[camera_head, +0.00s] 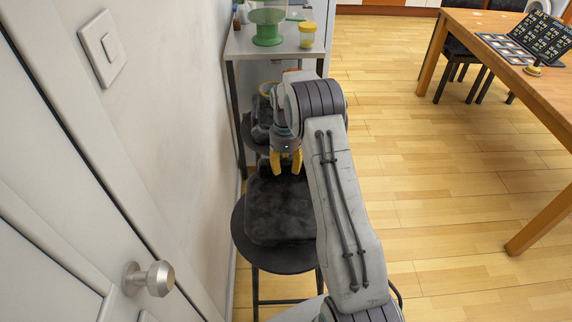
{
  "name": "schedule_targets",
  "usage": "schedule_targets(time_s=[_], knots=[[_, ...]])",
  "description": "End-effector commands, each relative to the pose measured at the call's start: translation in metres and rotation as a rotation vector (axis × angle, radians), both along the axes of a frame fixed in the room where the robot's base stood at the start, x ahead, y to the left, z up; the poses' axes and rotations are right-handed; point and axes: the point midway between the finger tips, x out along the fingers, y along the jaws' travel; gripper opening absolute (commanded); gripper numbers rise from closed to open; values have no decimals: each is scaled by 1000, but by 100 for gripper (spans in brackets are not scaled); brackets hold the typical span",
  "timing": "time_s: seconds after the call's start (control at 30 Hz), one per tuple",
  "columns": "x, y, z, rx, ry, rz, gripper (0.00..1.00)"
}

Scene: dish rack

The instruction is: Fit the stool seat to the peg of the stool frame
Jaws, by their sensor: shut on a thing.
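The stool seat (279,212) is a dark, padded, roughly square piece below my gripper. My gripper (286,166), with yellow fingers, is shut on the seat at its far edge. The seat is over a round, dark plate (287,262) with thin dark legs below it, which looks like the stool frame. I see no peg; the seat covers the middle of the plate. I cannot tell whether the seat touches the plate or hangs just above it.
Another dark stool (251,133) stands behind, partly hidden by my arm. Beyond it is a grey table (241,44) with a green stand (267,28) and a yellow-lidded jar (307,34). A wall and door are close on the left. Wooden floor lies open to the right.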

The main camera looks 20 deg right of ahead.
Motion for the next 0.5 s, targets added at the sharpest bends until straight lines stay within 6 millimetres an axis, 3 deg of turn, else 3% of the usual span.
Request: schedule_targets(time_s=[0.5], knots=[[0,0,-18,0,0,0,5]])
